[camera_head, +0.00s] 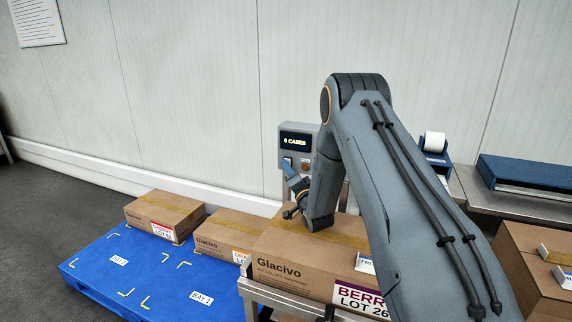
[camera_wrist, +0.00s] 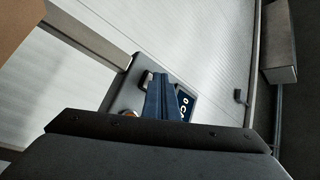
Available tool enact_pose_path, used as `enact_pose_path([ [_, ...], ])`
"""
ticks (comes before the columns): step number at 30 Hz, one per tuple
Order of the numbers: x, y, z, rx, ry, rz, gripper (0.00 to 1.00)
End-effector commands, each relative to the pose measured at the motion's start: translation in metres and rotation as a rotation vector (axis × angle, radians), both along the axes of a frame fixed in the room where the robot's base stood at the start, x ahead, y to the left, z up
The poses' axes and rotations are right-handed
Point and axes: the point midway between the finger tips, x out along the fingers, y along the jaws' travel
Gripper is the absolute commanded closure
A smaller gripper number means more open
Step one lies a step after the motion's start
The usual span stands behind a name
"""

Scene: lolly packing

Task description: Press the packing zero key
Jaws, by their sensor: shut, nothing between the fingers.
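A grey counter box (camera_head: 291,139) stands on a post by the wall, and its display (camera_head: 296,139) reads "0 CASES". Below the display are a blue-white key area (camera_head: 287,161) and a small brownish button (camera_head: 305,168). My gripper (camera_head: 287,164) is shut and empty, with its blue fingers at the left part of the box, over or close to the key there. In the wrist view the shut fingers (camera_wrist: 161,98) point at the box face (camera_wrist: 125,92); the display (camera_wrist: 184,105) is partly hidden behind them. I cannot tell whether the fingertips touch the key.
A large Glacivo carton (camera_head: 285,262) lies on a metal stand just under my arm. A blue pallet (camera_head: 85,270) holds two smaller cartons (camera_head: 165,212) (camera_head: 222,238) at its back. A label printer (camera_head: 434,145) and more cartons are at the right.

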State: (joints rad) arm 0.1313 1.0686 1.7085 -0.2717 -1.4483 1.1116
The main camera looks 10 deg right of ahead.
Motion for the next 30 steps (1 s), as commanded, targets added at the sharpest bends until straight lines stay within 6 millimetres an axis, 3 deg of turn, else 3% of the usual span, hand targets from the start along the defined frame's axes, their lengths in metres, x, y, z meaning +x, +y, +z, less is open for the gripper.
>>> enact_pose_path([
  [30,-0.016,0.012,0.000,0.000,0.000,0.001,1.00],
])
